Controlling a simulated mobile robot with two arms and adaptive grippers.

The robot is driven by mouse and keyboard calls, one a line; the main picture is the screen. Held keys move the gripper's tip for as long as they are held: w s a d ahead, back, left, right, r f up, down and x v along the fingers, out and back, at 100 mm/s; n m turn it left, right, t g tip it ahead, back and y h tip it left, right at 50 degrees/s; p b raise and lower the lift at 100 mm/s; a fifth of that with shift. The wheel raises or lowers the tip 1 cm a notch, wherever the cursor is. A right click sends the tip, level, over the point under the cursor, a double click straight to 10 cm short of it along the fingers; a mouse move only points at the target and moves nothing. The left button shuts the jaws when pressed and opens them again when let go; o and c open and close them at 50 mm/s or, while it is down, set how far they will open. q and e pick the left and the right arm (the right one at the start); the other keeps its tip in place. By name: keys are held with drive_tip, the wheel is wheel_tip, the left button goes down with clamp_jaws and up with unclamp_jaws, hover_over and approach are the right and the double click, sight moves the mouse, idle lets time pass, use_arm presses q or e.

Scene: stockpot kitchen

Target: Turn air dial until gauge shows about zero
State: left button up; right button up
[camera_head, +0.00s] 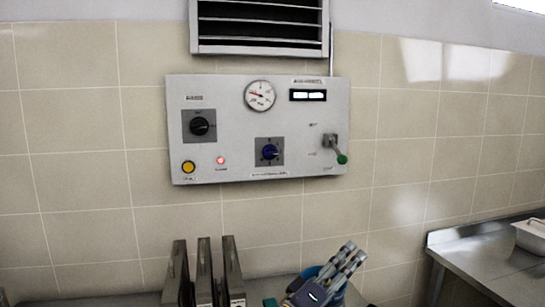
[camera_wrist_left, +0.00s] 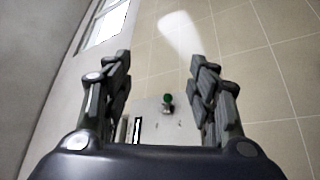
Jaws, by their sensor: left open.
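A light grey control panel (camera_head: 240,150) hangs on the tiled wall. Its round white gauge (camera_head: 261,95) has a red needle pointing left and slightly up; the scale is too small to read. A black dial (camera_head: 199,126) sits at left and a blue dial (camera_head: 270,152) at lower middle; their labels are unreadable. My left gripper (camera_head: 351,254) is below the panel's lower right, apart from both dials. In the left wrist view its fingers (camera_wrist_left: 160,60) are open and empty, with part of the panel (camera_wrist_left: 155,118) beyond. My right gripper is not in view.
The panel also has a lever with a green knob (camera_head: 342,158), a yellow button (camera_head: 188,166), a red lamp (camera_head: 220,160) and a display (camera_head: 308,95). A vent (camera_head: 260,25) is above. Upright metal plates (camera_head: 205,270) stand below. A steel counter (camera_head: 480,250) is at right.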

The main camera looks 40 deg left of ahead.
use_arm(q)
drive_tip(key=w+a+r+n+y, duration=0.1)
drive_tip(key=a+r+n+y, duration=1.9)
drive_tip(key=n, duration=0.6)
drive_tip(key=n+g+h, duration=0.2)
drive_tip(key=n+g, duration=0.6)
drive_tip(key=n, duration=0.8)
approach(272, 154)
drive_tip(key=p+x, duration=0.4)
drive_tip(key=x, duration=0.3)
drive_tip(key=shift+w+a+r, duration=0.1)
drive_tip(key=shift+a, duration=0.05)
drive_tip(key=shift+p+x, duration=0.55)
drive_tip(key=shift+x, duration=0.55)
drive_tip(key=shift+c, duration=0.6)
